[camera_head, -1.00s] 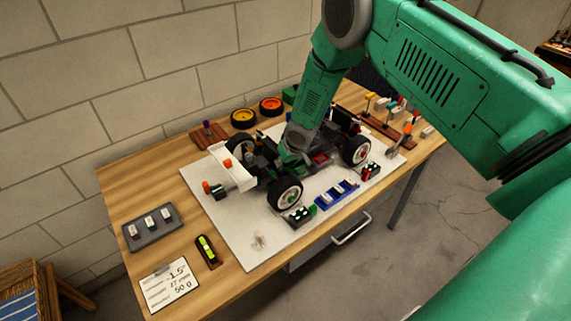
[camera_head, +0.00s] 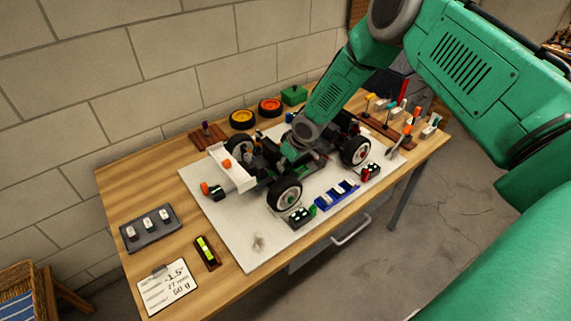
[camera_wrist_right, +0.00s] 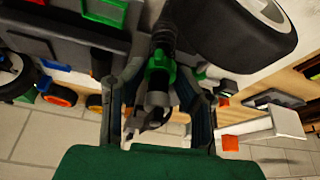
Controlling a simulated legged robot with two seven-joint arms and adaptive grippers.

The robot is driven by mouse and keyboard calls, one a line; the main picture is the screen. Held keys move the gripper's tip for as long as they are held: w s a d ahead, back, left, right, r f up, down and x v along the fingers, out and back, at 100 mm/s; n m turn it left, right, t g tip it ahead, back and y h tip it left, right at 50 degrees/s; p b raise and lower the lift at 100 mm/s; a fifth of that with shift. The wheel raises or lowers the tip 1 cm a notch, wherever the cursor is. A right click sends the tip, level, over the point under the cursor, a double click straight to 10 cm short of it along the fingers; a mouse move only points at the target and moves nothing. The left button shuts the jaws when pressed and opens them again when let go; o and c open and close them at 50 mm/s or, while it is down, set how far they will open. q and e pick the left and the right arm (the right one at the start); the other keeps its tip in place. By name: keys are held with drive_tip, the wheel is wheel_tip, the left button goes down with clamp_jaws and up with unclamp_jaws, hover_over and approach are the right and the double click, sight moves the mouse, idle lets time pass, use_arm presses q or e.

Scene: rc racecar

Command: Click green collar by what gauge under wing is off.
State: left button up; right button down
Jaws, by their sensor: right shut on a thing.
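The racecar stands on a white mat (camera_head: 225,230), its white wing (camera_head: 230,166) at the left end. A dark gauge-like block with a green part (camera_head: 217,192) sits by the lower edge of the wing; its reading is too small to make out. My right gripper (camera_head: 284,163) reaches down into the car behind the near wheel (camera_head: 285,194). In the right wrist view the green collar (camera_wrist_right: 157,70) sits around a dark shock between the fingertips, which are shut on it. The wing also shows there (camera_wrist_right: 245,132). My left gripper is not in view.
A card (camera_head: 168,284) with "-1.5°", a mm figure and "50 g" lies at the front left, near a yellow level (camera_head: 207,252) and a grey tray (camera_head: 150,228). A blue bin (camera_head: 337,195) is beside the car. Yellow and orange wheels (camera_head: 242,119) lie behind.

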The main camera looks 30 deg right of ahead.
drive_tip(key=shift+d, duration=0.1)
drive_tip(key=c, duration=1.2)
unclamp_jaws()
drive_tip(key=shift+r, duration=0.1)
drive_tip(key=shift+s+r, duration=0.1)
drive_tip(key=shift+r, duration=0.25)
drive_tip(key=v, duration=1.1)
drive_tip(key=shift+d, duration=0.1)
